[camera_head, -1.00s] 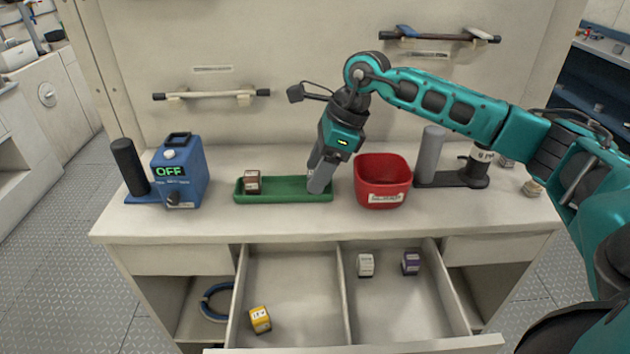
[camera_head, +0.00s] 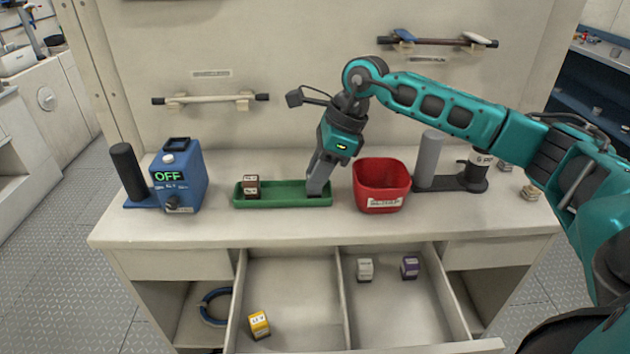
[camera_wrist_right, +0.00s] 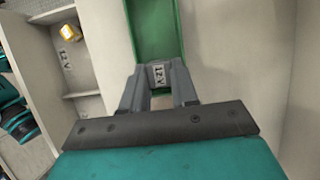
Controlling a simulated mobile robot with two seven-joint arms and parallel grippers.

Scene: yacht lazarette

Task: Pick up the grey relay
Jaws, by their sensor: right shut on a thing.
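My right gripper (camera_head: 318,188) points down into the right end of the green tray (camera_head: 280,205) on the counter. In the right wrist view its two fingers (camera_wrist_right: 160,98) are shut on a small grey relay (camera_wrist_right: 159,74) with a 12V label, low over the green tray (camera_wrist_right: 152,30). The fingers hide the relay in the head view, and I cannot tell whether it still touches the tray. My left gripper is not in view.
A brown relay (camera_head: 251,187) stands at the tray's left end. A red bin (camera_head: 381,186) is close right of my gripper, and a blue device reading OFF (camera_head: 180,180) stands left. The open drawer below holds yellow (camera_head: 259,325), white (camera_head: 365,269) and purple (camera_head: 410,267) relays.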

